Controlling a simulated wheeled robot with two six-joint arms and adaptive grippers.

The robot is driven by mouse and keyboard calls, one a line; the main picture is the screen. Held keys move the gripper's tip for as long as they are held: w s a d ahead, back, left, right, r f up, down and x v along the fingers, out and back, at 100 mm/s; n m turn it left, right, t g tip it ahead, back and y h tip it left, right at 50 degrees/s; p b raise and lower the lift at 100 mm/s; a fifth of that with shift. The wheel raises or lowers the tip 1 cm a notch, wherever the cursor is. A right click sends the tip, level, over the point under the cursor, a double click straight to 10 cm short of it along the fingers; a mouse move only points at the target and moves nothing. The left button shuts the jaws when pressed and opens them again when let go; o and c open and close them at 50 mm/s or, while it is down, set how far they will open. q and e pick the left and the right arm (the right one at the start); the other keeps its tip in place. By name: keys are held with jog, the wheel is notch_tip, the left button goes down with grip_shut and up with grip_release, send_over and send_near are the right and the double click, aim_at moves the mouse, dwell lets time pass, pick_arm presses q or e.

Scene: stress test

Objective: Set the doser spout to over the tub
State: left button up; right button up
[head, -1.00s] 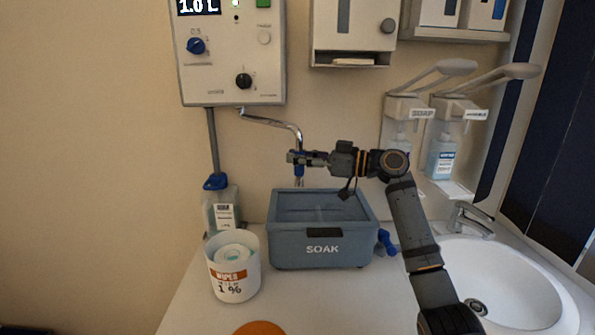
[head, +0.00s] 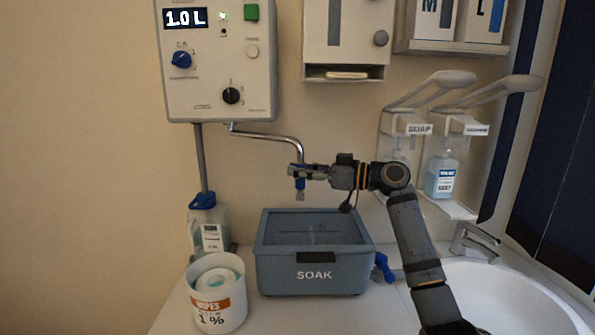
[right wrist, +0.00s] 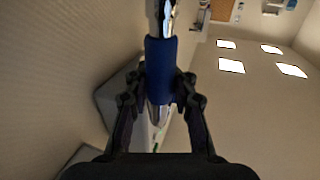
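The chrome doser spout (head: 268,136) comes out under the wall doser (head: 218,60) and bends down at its right end. Its blue sleeve (right wrist: 160,72) stands between the two fingers of my right gripper (right wrist: 160,92), which look closed against it from both sides. In the head view my right gripper (head: 300,171) covers part of the sleeve, and the spout's tip shows just below. The grey SOAK tub (head: 315,275) stands on the counter. The tip appears a little above the tub's back rim; its exact depth over the tub is hard to tell. My left gripper is out of view.
A wipes bucket (head: 217,304) and a blue-capped canister (head: 208,228) stand left of the tub. A sink (head: 500,300) and lever dispensers (head: 442,175) are farther right.

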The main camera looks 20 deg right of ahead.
jog(key=o, duration=0.5)
jog(key=shift+s+d, duration=0.15)
jog(key=shift+d, duration=0.25)
jog(key=shift+a, duration=0.1)
jog(key=shift+a, duration=0.1)
jog(key=v, duration=1.2)
